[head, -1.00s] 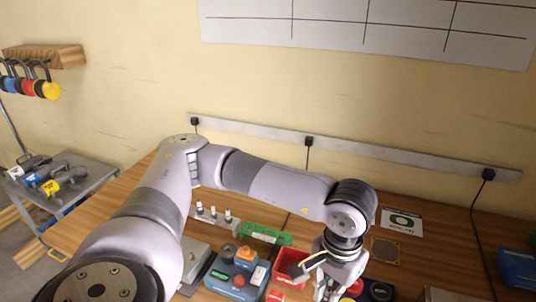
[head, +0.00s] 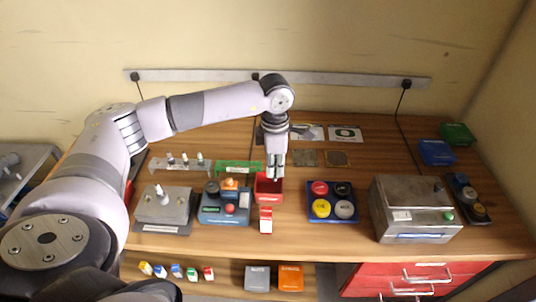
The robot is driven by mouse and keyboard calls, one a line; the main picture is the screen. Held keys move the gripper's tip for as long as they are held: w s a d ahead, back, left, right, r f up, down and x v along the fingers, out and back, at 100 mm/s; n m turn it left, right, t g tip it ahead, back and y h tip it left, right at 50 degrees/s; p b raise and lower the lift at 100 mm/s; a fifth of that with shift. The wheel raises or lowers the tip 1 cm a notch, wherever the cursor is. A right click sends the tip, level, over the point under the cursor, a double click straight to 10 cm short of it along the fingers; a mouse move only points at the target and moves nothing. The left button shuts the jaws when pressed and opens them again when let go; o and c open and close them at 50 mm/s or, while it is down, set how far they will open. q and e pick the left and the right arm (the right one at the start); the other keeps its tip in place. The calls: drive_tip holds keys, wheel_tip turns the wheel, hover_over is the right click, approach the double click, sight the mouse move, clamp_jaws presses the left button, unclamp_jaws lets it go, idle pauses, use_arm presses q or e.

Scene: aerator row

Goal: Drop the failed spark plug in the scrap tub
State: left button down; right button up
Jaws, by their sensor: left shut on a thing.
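The red scrap tub (head: 267,197) stands on the wooden bench near the middle of the head view, with a red and white label piece (head: 265,219) in front of it. My left gripper (head: 275,172) points down over the tub, at its back right part. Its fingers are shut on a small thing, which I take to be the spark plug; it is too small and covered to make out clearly. My right gripper is not in view.
Several spark plugs stand in a clear rack (head: 180,167). A metal block (head: 164,207) holds another upright piece. A blue tester (head: 224,207) stands left of the tub, a blue tray of round caps (head: 332,217) right, and a metal box (head: 413,210) further right.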

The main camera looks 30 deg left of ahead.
use_arm(q)
drive_tip(key=a+f+n, duration=0.1)
drive_tip(key=w+f+n+b, duration=0.1)
drive_tip(key=f+n, duration=0.1)
drive_tip(key=a+f+n, duration=0.1)
drive_tip(key=shift+w+a+f+n+b, duration=0.2)
drive_tip(key=shift+a+f+n+b, duration=0.05)
drive_tip(key=shift+a+n+b, duration=0.1)
drive_tip(key=c, duration=1.6)
unclamp_jaws()
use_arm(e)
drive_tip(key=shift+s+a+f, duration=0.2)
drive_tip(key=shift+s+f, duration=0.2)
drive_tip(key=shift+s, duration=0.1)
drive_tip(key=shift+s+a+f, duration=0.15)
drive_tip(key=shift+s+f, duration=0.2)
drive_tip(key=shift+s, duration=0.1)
use_arm(q)
drive_tip(key=shift+r, duration=0.1)
